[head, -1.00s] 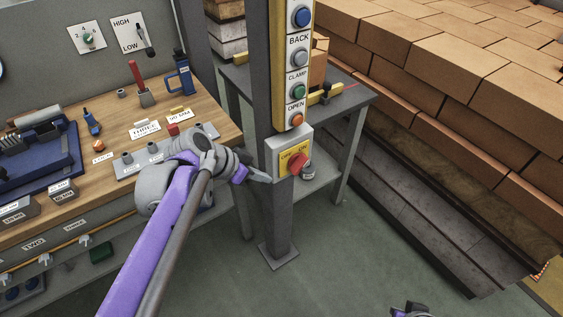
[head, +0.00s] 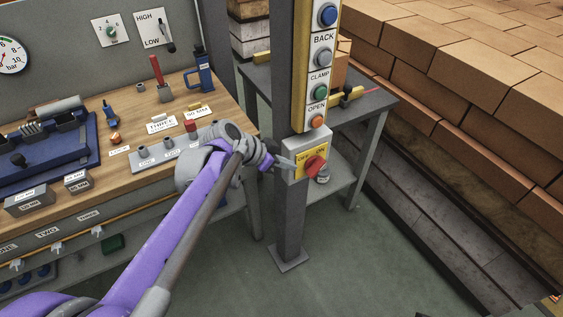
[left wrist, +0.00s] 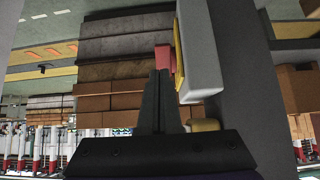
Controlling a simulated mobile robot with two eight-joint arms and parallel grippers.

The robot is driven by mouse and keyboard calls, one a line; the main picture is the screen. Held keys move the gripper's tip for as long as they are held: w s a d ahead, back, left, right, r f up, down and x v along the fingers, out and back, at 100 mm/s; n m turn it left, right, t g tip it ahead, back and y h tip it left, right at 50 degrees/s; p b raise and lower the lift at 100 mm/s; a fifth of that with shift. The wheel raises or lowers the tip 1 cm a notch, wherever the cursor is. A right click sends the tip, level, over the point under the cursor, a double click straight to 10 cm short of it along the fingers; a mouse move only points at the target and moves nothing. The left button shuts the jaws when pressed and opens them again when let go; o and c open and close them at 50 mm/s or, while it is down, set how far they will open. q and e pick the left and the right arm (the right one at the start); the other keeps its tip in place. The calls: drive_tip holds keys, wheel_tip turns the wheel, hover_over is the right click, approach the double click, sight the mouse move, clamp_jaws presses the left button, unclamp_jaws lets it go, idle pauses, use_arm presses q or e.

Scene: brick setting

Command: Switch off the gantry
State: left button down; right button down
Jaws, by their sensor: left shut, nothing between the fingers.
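The gantry switch is a red rotary knob (head: 315,166) on a yellow plate (head: 305,158) marked OFF and ON, on a grey box on the post. My left gripper (head: 287,162) is shut and empty, its tips at the left side of the plate, close to the knob. In the left wrist view the shut fingers (left wrist: 159,90) point at the red knob (left wrist: 165,60), and their tips are at or beside it; I cannot tell whether they touch. The exact knob setting is too small to read. My right gripper is out of view.
Above the switch, the post carries an orange button (head: 317,121), a green button (head: 319,92) and others. A wooden workbench (head: 90,190) with tools stands left. A grey side table (head: 375,108) is behind the post, and stacked bricks (head: 470,80) fill the right.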

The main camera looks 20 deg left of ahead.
sight(309, 175)
use_arm(q)
drive_tip(key=x, duration=0.8)
drive_tip(key=shift+w+f+b, duration=0.2)
drive_tip(key=shift+b, duration=0.2)
drive_tip(key=shift+s+f+t+h+b, duration=0.1)
drive_tip(key=shift+f+t+h+b, duration=0.25)
drive_tip(key=shift+t+h+b, duration=0.3)
drive_tip(key=shift+f+t+h+b, duration=0.6)
drive_tip(key=shift+t+b, duration=0.25)
drive_tip(key=shift+t, duration=0.1)
drive_tip(key=shift+w+d+f+t+h+b, duration=0.3)
drive_tip(key=shift+f+t+h+b, duration=0.45)
drive_tip(key=shift+t+b, duration=0.5)
drive_tip(key=shift+w+d+f+t+h+b, duration=0.25)
drive_tip(key=shift+w+f+t+h+b, duration=0.2)
drive_tip(key=shift+t+h+b, duration=0.75)
drive_tip(key=shift+w+d+f+t+h+b, duration=0.3)
drive_tip(key=shift+f+t+h+b, duration=0.45)
drive_tip(key=shift+b, duration=0.8)
drive_tip(key=shift+w+d, duration=0.1)
drive_tip(key=shift+w, duration=0.05)
drive_tip(key=shift+f, duration=0.1)
